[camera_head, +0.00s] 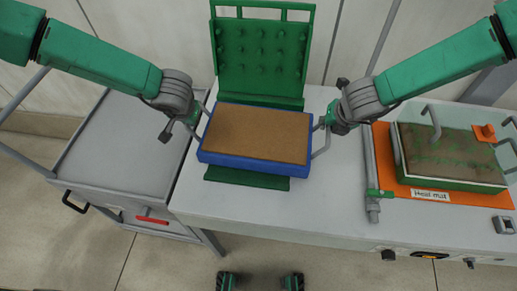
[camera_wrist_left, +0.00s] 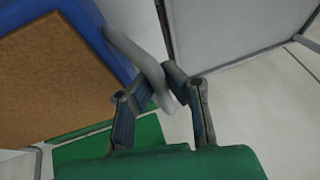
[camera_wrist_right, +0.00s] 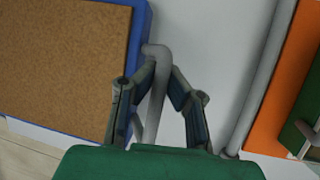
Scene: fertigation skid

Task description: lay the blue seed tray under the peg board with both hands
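The blue seed tray (camera_head: 250,164), filled with brown soil, is in the middle of the head view, over the green base plate (camera_head: 246,179) in front of the upright green peg board (camera_head: 262,55). It is turned slightly; I cannot tell whether it touches the plate. A grey handle stands at each short side. My left gripper (camera_head: 196,112) is shut on the left handle, seen between its fingers in the left wrist view (camera_wrist_left: 163,85). My right gripper (camera_head: 325,122) is shut on the right handle, seen in the right wrist view (camera_wrist_right: 160,75).
A second tray (camera_head: 450,155) with handles sits on an orange mat (camera_head: 405,185) labelled "Heat mat" at right. A grey pipe with a green valve (camera_head: 373,192) runs between. A grey cart (camera_head: 125,145) stands left. The white table (camera_head: 300,215) is clear in front.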

